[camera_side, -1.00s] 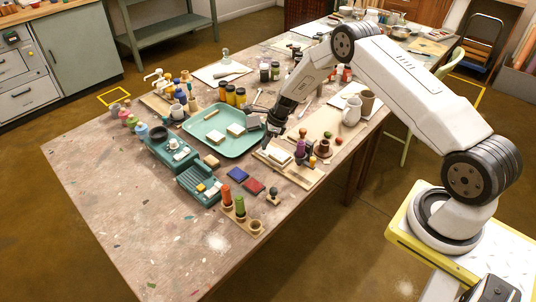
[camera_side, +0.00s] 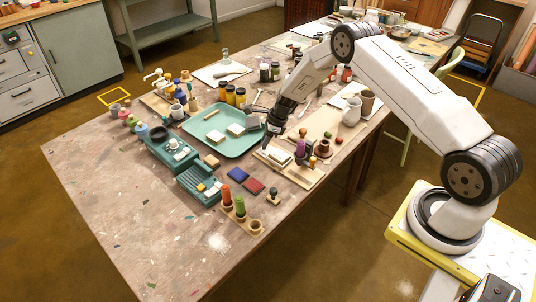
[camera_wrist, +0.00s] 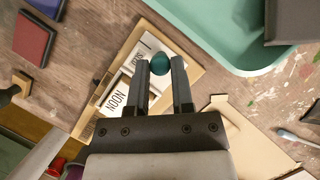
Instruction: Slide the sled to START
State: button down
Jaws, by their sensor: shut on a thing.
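My gripper (camera_wrist: 166,75) is shut on the round teal knob (camera_wrist: 159,62), which sits between its fingertips in the wrist view. The knob is over a wooden board (camera_wrist: 196,73) with white label plates. One plate (camera_wrist: 119,98) reads NOON; another plate (camera_wrist: 138,60) is partly covered by the knob and its word cannot be read fully. The sled's body under the knob is mostly hidden by the fingers. In the side view my gripper (camera_side: 272,141) reaches down at the far left end of the board (camera_side: 291,173), and the knob is hidden there.
A teal tray (camera_side: 214,152) with pale blocks lies close beside the board. Blue (camera_side: 238,174) and red (camera_side: 253,186) pads lie in front. Purple and brown pegs (camera_side: 301,148) stand near the board's far edge.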

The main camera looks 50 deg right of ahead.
aim_at(275, 152)
jog(key=shift+s, duration=2.9)
jog(key=c, duration=0.5)
grip_release()
jog(key=v, duration=0.7)
jog(key=shift+r, duration=0.35)
jog(key=shift+s+d, duration=0.1)
